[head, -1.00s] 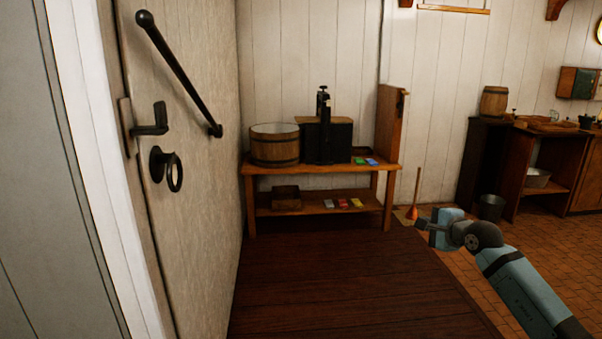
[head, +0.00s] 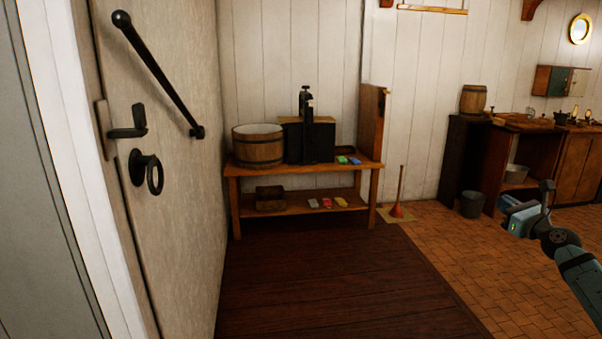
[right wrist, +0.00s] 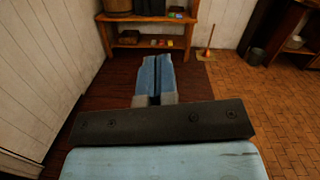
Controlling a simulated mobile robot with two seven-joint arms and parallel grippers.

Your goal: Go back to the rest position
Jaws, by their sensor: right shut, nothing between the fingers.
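My right gripper (head: 508,205) is at the right side of the head view, held in the air in front of the tiled floor and the dark cabinet. In the right wrist view its two blue fingers (right wrist: 153,76) lie together, shut and empty. It touches nothing that I can see. My left gripper is in neither view.
A pale door (head: 165,60) with a black bar handle (head: 158,73) stands close at left. A wooden bench (head: 290,171) holds a wooden tub (head: 258,148). A plunger (head: 399,195) and grey bucket (head: 472,204) stand on the floor. The dark floorboards (head: 320,285) are clear.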

